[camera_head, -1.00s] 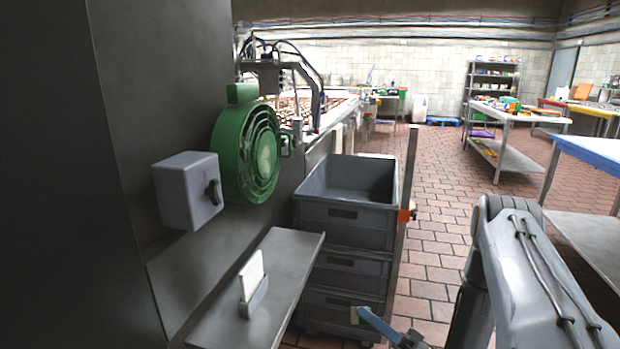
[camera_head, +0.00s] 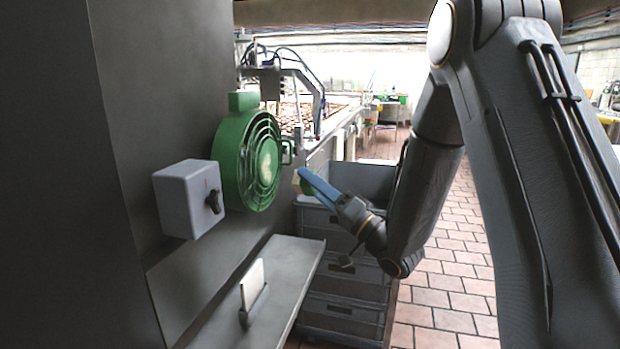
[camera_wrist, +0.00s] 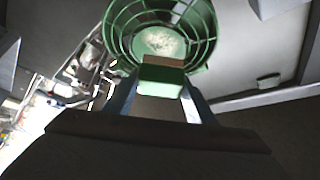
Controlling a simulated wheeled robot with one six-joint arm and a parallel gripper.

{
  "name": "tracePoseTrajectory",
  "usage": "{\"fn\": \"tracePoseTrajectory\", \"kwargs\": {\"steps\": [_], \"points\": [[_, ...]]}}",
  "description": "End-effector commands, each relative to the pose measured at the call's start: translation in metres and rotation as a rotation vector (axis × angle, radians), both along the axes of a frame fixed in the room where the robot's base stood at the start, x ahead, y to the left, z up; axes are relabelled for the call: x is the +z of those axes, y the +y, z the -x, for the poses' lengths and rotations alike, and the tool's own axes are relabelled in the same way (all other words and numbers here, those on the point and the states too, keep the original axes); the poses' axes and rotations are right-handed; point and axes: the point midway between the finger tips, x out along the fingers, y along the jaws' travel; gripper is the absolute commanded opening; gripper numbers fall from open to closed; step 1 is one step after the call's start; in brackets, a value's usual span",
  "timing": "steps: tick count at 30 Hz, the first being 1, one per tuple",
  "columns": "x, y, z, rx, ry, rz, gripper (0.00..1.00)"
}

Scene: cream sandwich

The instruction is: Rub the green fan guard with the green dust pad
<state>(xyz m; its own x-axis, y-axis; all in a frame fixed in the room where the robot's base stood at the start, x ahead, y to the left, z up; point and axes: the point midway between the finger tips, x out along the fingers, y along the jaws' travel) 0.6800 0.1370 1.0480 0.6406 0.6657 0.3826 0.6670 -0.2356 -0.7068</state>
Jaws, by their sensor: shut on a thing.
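The green fan guard (camera_head: 262,165) is a round ringed cage on the dark machine wall, left of centre in the head view. In the wrist view the fan guard (camera_wrist: 199,34) fills the upper middle, with a pale, dusty-looking patch at its hub. My gripper (camera_head: 309,180) is raised to the right of the fan guard, apart from it in the head view. It is shut on the green dust pad (camera_wrist: 160,78), a small block with a brownish face, held between the blue fingers. The pad lies in front of the guard in the wrist view; I cannot tell whether they touch.
A grey switch box (camera_head: 180,200) juts from the wall left of the guard. Stacked grey crates (camera_head: 345,285) stand under my gripper.

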Motion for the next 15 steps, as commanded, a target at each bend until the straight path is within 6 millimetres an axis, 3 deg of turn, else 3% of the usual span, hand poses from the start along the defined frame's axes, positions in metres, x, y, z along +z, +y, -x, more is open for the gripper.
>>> {"fn": "tracePoseTrajectory", "kwargs": {"steps": [4, 15], "points": [[0.017, 0.007, 0.003, -0.004, -0.001, 0.0, 0.33], [0.019, 0.031, -0.005, -0.004, -0.001, 0.0, 0.33]]}}
